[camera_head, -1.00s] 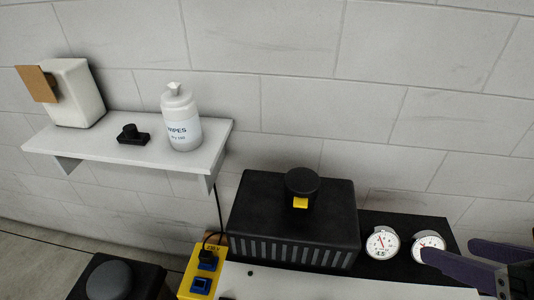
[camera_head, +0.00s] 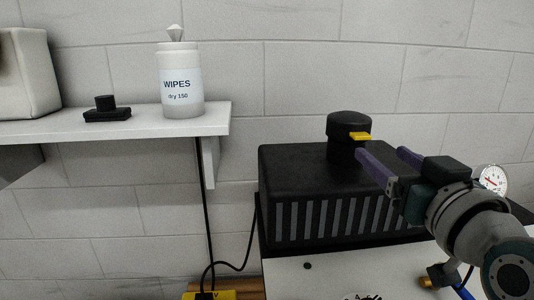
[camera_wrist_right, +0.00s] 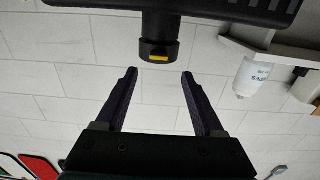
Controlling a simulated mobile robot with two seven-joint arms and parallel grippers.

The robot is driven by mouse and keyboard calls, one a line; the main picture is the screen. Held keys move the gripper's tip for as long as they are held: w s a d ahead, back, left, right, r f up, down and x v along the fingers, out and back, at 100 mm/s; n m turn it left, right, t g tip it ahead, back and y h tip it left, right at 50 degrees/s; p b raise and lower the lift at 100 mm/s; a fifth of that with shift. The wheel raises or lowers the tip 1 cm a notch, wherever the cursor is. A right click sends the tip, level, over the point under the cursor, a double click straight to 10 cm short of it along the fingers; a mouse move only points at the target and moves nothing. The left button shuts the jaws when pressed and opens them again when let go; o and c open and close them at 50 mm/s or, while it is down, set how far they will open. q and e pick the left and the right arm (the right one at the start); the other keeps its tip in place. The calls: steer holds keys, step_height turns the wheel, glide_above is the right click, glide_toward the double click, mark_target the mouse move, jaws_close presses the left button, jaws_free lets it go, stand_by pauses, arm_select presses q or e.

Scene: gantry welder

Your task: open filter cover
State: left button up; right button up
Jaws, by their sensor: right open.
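The filter cover appears to be the round black cap (camera_head: 349,127) with a yellow tab (camera_head: 360,136). It stands on a short black neck on top of a ribbed black housing (camera_head: 300,160). The cap also shows in the wrist view (camera_wrist_right: 158,50), centred just beyond the fingertips. My right gripper (camera_head: 381,152) comes in from the right in the head view, with purple fingers apart and empty. In the wrist view its fingertips (camera_wrist_right: 159,73) are spread on either side of the cap's line, with the cap ahead of them. My left gripper is out of view.
A white shelf (camera_head: 150,122) on the left wall holds a wipes bottle (camera_head: 181,85), a small black knob piece (camera_head: 107,109) and a white box (camera_head: 28,75). A round gauge (camera_head: 493,178) is partly behind my right arm. The wall above the housing is clear.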

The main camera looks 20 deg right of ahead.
mark_target(364, 137)
steer(key=b+x, duration=0.1)
steer(key=x, duration=0.8)
steer(key=shift+w+d+r, duration=0.1)
steer(key=shift+w+d, duration=0.1)
steer(key=shift+w, duration=0.1)
steer(key=shift+c, duration=0.3)
jaws_close()
stand_by(0.7)
